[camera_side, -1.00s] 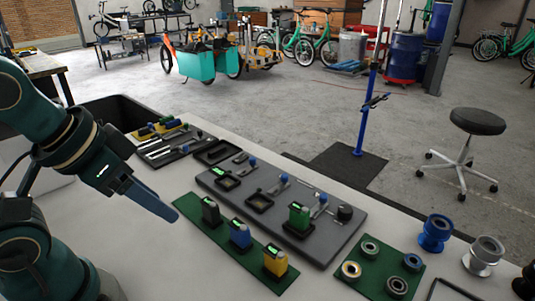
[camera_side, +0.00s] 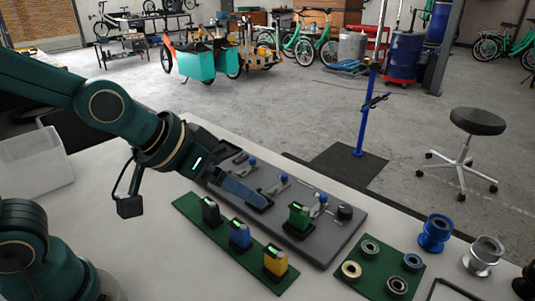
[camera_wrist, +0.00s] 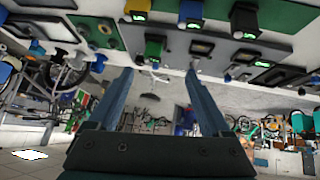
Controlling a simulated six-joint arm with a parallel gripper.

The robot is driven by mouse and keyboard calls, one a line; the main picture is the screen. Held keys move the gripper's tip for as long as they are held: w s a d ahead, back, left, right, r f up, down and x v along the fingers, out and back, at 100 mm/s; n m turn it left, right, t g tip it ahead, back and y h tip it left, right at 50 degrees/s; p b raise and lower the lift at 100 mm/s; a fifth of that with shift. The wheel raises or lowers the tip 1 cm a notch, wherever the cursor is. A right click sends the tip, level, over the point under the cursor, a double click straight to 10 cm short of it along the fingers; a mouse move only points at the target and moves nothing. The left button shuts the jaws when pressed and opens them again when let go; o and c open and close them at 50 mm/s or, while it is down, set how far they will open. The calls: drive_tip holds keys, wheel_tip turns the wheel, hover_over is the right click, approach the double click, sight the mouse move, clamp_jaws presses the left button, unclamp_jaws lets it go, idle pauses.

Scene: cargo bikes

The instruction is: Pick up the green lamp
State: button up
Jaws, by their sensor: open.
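The green lamp (camera_side: 299,217) stands upright in a square holder on the grey board (camera_side: 333,246), towards the board's right end. My gripper (camera_side: 264,203) is open and empty, above the board and to the left of the green lamp in the side view. In the wrist view, the green lamp (camera_wrist: 154,48) shows just beyond the fingertips, between the lines of the two fingers of my gripper (camera_wrist: 158,72). The fingers do not touch it, as far as I can tell. My gripper hides part of the board in the side view.
A green mat (camera_side: 213,236) in front holds a black lamp (camera_side: 211,211), a blue lamp (camera_side: 240,235) and a yellow lamp (camera_side: 275,260). Blue-tipped levers (camera_side: 281,182) and a black knob (camera_side: 345,212) stand on the board. A ring mat (camera_side: 377,272) lies to the right.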

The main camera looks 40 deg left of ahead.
drive_tip(key=t, duration=0.2)
approach(297, 213)
drive_tip(key=w, duration=0.3)
drive_tip(key=shift+n+t+y, duration=0.3)
drive_tip(key=shift+t+y, duration=0.4)
drive_tip(key=shift+t, duration=0.1)
drive_tip(key=w+f, duration=0.1)
drive_tip(key=w+d+f, duration=0.1)
drive_tip(key=f, duration=0.1)
drive_tip(key=w+f, duration=0.1)
drive_tip(key=f, duration=0.1)
drive_tip(key=shift+w+d, duration=0.2)
drive_tip(key=shift+d, duration=0.05)
drive_tip(key=shift+w+f+t+y, duration=0.3)
drive_tip(key=shift+f+t, duration=0.1)
drive_tip(key=shift+f, duration=0.2)
drive_tip(key=shift+x, duration=2.5)
drive_tip(key=shift+a, duration=0.1)
clamp_jaws()
drive_tip(key=shift+r, duration=0.1)
